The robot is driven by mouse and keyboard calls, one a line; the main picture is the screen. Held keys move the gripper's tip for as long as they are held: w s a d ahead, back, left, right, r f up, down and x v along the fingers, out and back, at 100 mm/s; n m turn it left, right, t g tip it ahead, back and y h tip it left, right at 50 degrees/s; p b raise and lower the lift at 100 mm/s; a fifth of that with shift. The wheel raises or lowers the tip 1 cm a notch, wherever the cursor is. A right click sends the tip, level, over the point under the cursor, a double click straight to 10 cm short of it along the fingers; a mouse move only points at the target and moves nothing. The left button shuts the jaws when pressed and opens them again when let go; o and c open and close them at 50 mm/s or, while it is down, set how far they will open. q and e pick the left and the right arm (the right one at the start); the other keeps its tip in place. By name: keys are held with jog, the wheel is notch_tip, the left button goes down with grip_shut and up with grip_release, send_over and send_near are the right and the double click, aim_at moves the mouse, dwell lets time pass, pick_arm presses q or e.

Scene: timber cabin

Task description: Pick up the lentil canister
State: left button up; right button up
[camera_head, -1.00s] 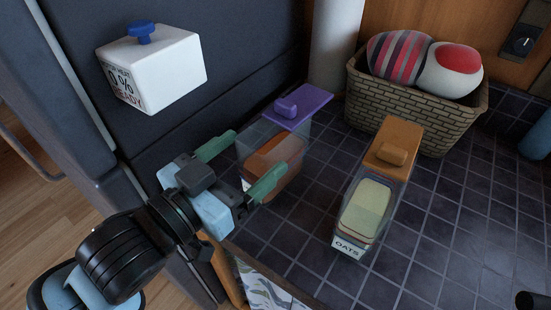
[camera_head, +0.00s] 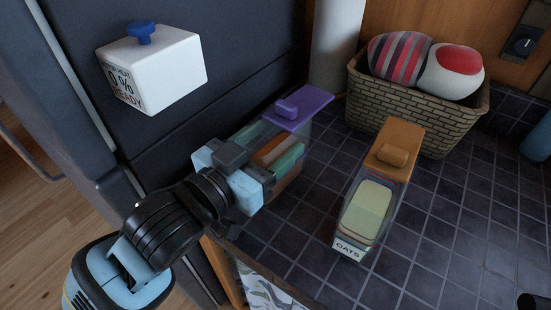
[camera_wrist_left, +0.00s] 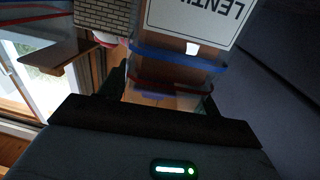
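The lentil canister (camera_head: 292,184) is a clear box with a purple lid and knob, with orange-brown contents. It stands on the dark tiled counter beside the dark panel. My left gripper (camera_head: 269,148) reaches it from the lower left, with its green fingers on either side of the body below the lid. Whether the fingers press on it I cannot tell. In the left wrist view the canister's label (camera_wrist_left: 195,18), reading "LENTI…" upside down, is close in front of the gripper. The canister's near lower side is partly hidden by the gripper. My right gripper is not in view.
An oats canister (camera_head: 368,210) with an orange lid stands to the right, with bare tiles between. A wicker basket (camera_head: 410,116) with cushions is behind. A white box with a blue knob (camera_head: 155,72) is at upper left. The counter's front edge is below.

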pick_arm(q)
grip_shut()
jog(key=shift+r, duration=0.2)
dwell(0.3)
